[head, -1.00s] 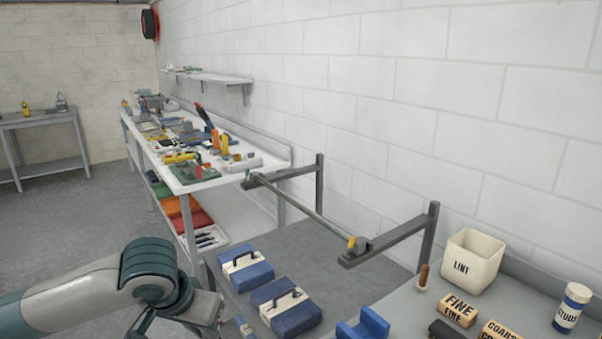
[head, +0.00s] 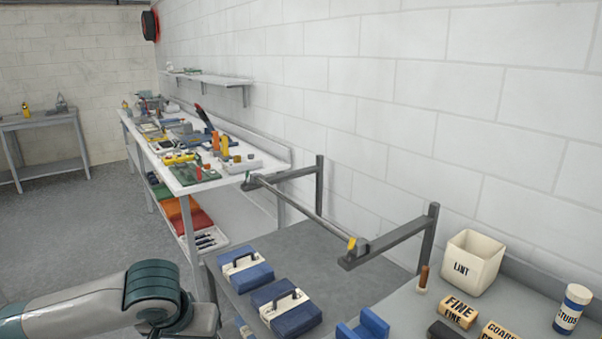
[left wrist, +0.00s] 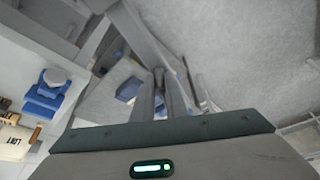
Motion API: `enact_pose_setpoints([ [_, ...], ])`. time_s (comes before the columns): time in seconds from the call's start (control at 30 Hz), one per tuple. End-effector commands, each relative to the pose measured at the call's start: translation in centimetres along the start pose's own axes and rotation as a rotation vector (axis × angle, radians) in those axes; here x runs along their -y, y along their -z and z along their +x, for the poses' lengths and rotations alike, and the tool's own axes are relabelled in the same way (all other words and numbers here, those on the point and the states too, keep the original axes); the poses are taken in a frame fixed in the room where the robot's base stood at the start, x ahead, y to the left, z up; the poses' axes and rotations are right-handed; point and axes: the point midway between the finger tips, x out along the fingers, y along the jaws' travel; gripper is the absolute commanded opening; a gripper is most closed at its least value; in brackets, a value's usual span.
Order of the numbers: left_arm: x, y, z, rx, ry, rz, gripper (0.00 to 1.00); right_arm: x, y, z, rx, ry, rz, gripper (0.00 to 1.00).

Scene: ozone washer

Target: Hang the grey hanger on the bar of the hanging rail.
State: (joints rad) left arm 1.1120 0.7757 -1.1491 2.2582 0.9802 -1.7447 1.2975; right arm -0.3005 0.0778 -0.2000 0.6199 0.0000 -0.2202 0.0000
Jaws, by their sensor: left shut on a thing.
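The hanging rail's dark grey bar (head: 305,210) runs between two wall brackets in the head view, with a yellow-marked end at the near bracket. No hanger shows on the bar. My left arm comes in at the lower left, and its gripper is below the picture edge there. In the left wrist view my left gripper (left wrist: 160,92) has its fingers close together, shut on a thin grey piece (left wrist: 158,74), which looks like the grey hanger. Its full outline is hard to tell against the grey background. My right gripper is in neither view.
Blue cases (head: 287,308) with white bands lie on the grey bench (head: 310,245) below the bar. A crowded white workbench (head: 205,184) is beyond the rail. Air around the bar is clear.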

Motion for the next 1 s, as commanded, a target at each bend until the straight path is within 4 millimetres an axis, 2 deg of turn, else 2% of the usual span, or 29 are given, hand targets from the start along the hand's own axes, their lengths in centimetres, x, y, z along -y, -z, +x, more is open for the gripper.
enact_pose_setpoints([
  [0.3, -0.1, -4.4, 5.9, 0.007, -0.005, 0.000, 0.00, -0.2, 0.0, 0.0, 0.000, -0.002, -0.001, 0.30],
  [0.5, 0.0, -6.7, 8.5, 0.004, 0.000, -0.002, 0.00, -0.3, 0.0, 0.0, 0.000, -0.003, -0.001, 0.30],
  [0.7, 0.2, -7.6, 9.4, 0.000, 0.004, -0.001, 0.00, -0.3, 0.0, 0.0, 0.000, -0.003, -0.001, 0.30],
  [1.0, 0.2, -7.6, 9.4, 0.000, 0.004, -0.001, 0.00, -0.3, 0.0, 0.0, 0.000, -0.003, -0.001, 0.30],
])
